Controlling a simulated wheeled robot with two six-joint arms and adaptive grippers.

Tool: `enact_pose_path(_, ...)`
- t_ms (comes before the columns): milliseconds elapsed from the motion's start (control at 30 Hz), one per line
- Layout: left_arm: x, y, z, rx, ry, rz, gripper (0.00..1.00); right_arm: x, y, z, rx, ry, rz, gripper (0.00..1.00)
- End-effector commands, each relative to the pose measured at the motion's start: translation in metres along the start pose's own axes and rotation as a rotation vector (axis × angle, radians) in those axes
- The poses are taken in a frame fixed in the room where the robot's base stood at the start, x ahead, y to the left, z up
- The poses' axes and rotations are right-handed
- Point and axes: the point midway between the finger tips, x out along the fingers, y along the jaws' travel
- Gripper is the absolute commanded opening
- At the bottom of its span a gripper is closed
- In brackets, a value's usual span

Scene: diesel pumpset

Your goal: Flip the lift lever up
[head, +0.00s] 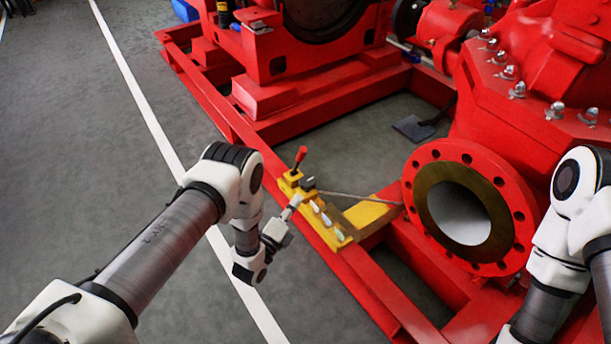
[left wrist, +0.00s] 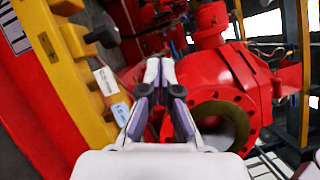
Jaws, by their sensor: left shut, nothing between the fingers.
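A yellow control panel (head: 325,218) sits on the red frame rail in the middle of the head view. A lever with a red handle (head: 300,156) stands up at its far end. A small dark lever (head: 308,184) is just nearer, and it seems to show in the left wrist view as a dark knob (left wrist: 104,36). I cannot read which one is the lift lever. My left gripper (head: 297,200) is shut and empty, its tips close beside the panel near the dark lever. In the left wrist view its fingertips (left wrist: 160,68) are together. My right gripper is out of view.
A large red flanged pipe (head: 470,157) opens right of the panel. Red frame rails (head: 225,115) run along the machine. A thin rod or cable (head: 360,197) runs from the panel toward the flange. The grey floor (head: 80,150) at left is clear.

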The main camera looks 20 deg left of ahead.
Motion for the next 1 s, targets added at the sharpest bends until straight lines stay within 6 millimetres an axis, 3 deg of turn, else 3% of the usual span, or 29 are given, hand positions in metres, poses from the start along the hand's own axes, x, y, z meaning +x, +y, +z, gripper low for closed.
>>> enact_pose_path(367,0.011,0.001,-0.001,0.0,0.001,0.0,0.0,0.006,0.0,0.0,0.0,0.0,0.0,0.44)
enact_pose_path(800,0.102,0.003,-0.002,0.001,0.0,-0.004,0.0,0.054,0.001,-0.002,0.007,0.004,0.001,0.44)
enact_pose_path(1000,0.108,0.001,0.032,0.0,-0.002,0.001,0.0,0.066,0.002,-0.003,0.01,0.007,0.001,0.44)
